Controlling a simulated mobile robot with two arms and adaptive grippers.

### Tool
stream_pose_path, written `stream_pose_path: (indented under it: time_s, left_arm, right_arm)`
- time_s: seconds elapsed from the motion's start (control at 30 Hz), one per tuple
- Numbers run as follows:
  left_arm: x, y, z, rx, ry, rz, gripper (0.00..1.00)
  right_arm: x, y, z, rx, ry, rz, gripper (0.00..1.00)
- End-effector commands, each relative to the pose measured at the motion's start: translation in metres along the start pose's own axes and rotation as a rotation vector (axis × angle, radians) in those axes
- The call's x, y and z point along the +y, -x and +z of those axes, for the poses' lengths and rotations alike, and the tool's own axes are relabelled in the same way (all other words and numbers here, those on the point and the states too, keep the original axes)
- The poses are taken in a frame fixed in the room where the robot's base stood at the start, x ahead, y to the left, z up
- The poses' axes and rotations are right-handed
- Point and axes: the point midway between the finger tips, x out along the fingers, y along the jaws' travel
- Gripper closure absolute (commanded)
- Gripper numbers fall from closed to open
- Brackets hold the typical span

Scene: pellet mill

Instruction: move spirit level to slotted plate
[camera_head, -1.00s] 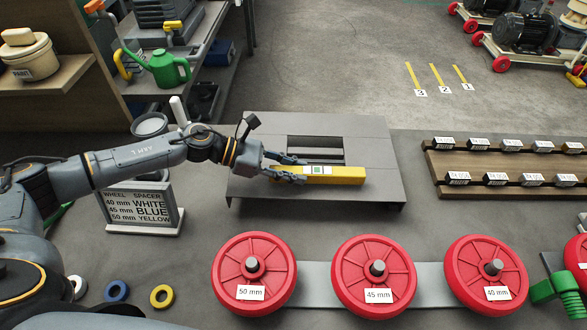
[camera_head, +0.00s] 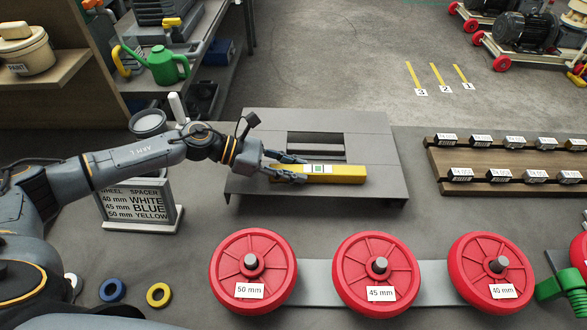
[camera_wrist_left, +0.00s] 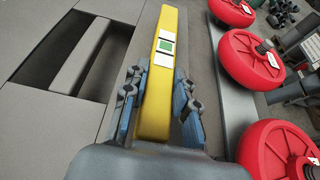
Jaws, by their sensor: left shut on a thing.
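The yellow spirit level (camera_head: 338,174) has a white label with a green window. It lies lengthwise over the front part of the grey slotted plate (camera_head: 375,150), in front of the slot. I cannot tell whether it touches the plate. My left gripper (camera_head: 290,169) is shut on the level's left end. In the left wrist view the spirit level (camera_wrist_left: 165,50) runs away from between the fingers of my left gripper (camera_wrist_left: 160,105), and the plate's slot (camera_wrist_left: 75,55) shows to its left. My right gripper is not in view.
Three red wheels (camera_head: 254,271) marked 50, 45 and 40 mm stand in front of the plate. A wheel spacer sign (camera_head: 140,205) is at left, with blue and yellow rings (camera_head: 159,295) nearby. A wooden rack (camera_head: 435,165) with labelled blocks is at right.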

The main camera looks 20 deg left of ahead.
Motion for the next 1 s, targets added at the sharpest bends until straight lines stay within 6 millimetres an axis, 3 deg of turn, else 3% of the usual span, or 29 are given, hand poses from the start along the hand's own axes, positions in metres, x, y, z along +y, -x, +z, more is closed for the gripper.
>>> stream_pose_path:
  time_s: [0.13,0.17,0.27,0.3,0.5,0.73,1.0]
  left_arm:
    - [-0.0002,0.0001,-0.0005,0.001,0.001,0.000,1.00]
    - [-0.0003,0.0001,-0.0005,0.001,0.001,0.000,0.71]
    - [-0.0003,0.0001,-0.0007,0.001,0.002,0.000,0.50]
    - [-0.0003,0.0001,-0.0008,0.001,0.002,0.000,0.46]
    - [-0.0003,0.0001,-0.0009,0.002,0.002,0.000,0.46]
    - [-0.0005,0.0000,-0.0016,0.003,0.003,-0.001,0.01]
    - [-0.0003,0.0001,-0.0011,0.002,0.002,0.000,0.00]
  right_arm:
    - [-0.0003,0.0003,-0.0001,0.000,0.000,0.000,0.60]
    - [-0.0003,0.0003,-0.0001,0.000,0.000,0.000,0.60]
    - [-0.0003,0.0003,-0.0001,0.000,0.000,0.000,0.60]
    - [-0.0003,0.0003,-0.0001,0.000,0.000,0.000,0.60]
    - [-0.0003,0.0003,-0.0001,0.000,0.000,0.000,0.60]
    - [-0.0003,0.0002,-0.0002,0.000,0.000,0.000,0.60]
    - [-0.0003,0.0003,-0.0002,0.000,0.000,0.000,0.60]
